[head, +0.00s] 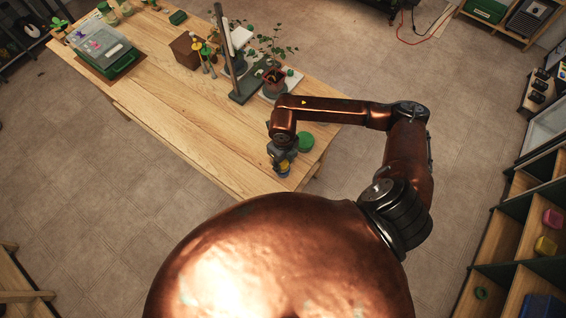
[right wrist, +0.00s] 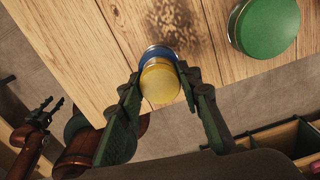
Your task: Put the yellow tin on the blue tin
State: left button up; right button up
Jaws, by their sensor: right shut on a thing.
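The yellow tin (right wrist: 160,84) is between the fingers of my right gripper (right wrist: 161,74), which is shut on it, near the table's edge. The blue tin (right wrist: 157,52) shows as a band just behind the yellow tin, mostly covered by it. I cannot tell whether the two tins touch. In the head view my right gripper (head: 284,164) points down at the near right end of the table, with a bit of the yellow tin (head: 284,169) showing below it. My left gripper (right wrist: 44,110) seems to show small at the left of the right wrist view; its opening is unclear.
A green round tin (head: 305,140) stands beside the gripper; it is large in the right wrist view (right wrist: 266,26). A potted plant (head: 275,80) and a dark post stand farther back. The wooden table (head: 190,115) is bare in the middle.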

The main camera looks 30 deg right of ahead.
aim_at(283, 164)
jog(key=o, duration=0.7)
jog(key=shift+f, duration=0.15)
jog(key=o, duration=0.5)
jog(key=shift+c, duration=0.2)
notch_tip(283, 164, up, 12)
jog(key=shift+r+b, duration=0.2)
jog(key=shift+b, duration=0.15)
